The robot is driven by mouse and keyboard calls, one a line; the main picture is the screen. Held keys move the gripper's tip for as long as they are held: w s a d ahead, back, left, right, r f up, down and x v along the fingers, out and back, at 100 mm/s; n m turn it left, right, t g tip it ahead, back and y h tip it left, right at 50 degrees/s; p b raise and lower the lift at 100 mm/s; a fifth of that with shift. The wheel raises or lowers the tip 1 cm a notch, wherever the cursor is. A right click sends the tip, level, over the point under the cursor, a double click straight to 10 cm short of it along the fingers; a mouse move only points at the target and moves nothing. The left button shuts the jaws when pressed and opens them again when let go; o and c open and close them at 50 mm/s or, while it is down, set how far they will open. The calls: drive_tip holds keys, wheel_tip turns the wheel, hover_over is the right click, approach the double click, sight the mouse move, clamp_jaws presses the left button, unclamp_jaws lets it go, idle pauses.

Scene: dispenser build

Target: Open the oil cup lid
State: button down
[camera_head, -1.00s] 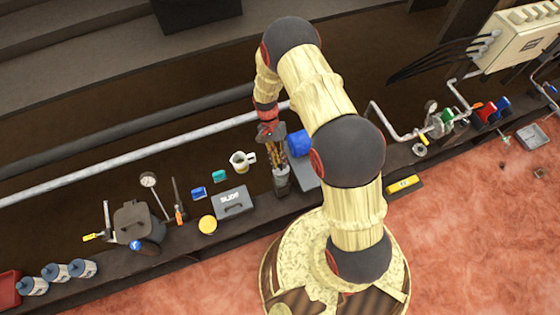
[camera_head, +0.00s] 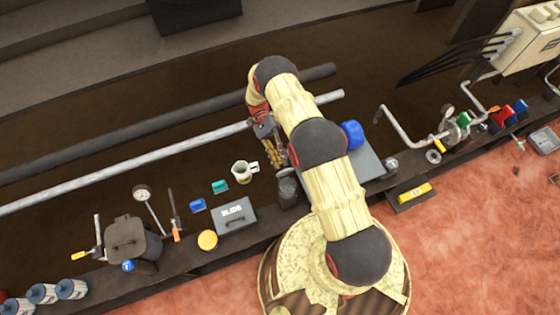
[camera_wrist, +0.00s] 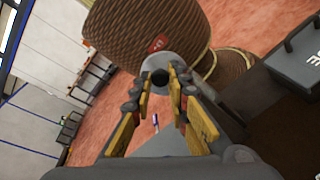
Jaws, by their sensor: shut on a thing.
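The oil cup appears to be the dark grey cylinder (camera_head: 288,192) on the bench, just right of the grey box marked SLIDE. My gripper (camera_head: 276,157) is above and slightly behind this cup in the head view. In the wrist view my gripper (camera_wrist: 168,75) is closed on a round grey piece with a dark centre, which looks like the lid (camera_wrist: 148,66). The head view is too small to show clearly whether the lid is clear of the cup's rim.
A pale mug (camera_head: 241,173), a teal block (camera_head: 219,187), a blue block (camera_head: 197,205) and a yellow disc (camera_head: 207,240) sit left of the cup. The SLIDE box (camera_head: 234,216) stands close by. A blue round object (camera_head: 352,134) is to the right.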

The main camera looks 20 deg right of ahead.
drive_tip(key=shift+w+f+g+b, duration=0.4)
drive_tip(key=shift+g+b, duration=0.2)
drive_tip(key=shift+b, duration=0.1)
drive_tip(key=c, duration=1.7)
unclamp_jaws()
drive_tip(key=shift+c, duration=0.2)
drive_tip(key=shift+o, duration=0.3)
drive_tip(key=shift+r, duration=0.1)
